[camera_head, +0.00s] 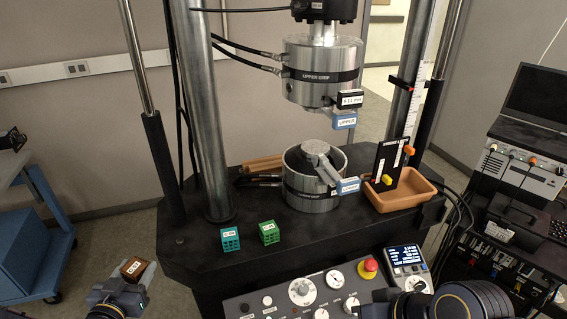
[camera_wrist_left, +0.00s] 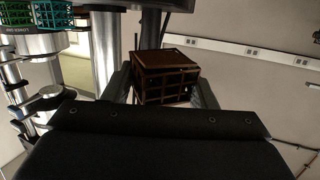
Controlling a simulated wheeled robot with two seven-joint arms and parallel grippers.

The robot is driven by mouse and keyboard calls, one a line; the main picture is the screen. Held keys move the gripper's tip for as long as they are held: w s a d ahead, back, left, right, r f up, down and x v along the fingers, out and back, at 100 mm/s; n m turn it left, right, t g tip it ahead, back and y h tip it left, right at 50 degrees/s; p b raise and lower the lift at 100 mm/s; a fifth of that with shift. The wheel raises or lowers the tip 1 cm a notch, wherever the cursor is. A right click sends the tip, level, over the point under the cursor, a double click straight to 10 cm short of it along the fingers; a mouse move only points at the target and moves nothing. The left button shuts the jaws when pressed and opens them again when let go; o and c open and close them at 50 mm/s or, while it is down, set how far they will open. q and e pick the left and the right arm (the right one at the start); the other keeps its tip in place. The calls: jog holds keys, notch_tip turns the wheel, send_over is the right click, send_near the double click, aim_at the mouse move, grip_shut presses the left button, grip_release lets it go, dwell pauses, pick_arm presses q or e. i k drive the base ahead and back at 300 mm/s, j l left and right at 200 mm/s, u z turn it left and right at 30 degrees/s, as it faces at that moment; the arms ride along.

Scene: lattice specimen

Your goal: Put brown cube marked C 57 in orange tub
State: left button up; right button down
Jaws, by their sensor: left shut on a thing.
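The brown cube (camera_head: 138,267) is held at the lower left of the head view, clear of the machine's black base. Its white label is too small to read surely. My left gripper (camera_head: 136,274) is shut on it; in the left wrist view the brown lattice cube (camera_wrist_left: 165,78) sits between the two fingers. The orange tub (camera_head: 402,203) stands on the right of the black base, far from the left gripper. My right arm shows at the bottom right; its fingers cannot be made out.
A teal cube (camera_head: 230,238) and a green cube (camera_head: 268,232) stand on the black base (camera_head: 310,238). The lower grip cylinder (camera_head: 312,190) and a steel column (camera_head: 205,120) rise behind them. A black panel (camera_head: 386,160) with yellow and orange parts stands at the tub.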

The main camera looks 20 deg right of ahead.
aim_at(389, 204)
jog(key=l, duration=1.5)
jog(key=i+l, duration=0.1)
jog(key=l, duration=1.4)
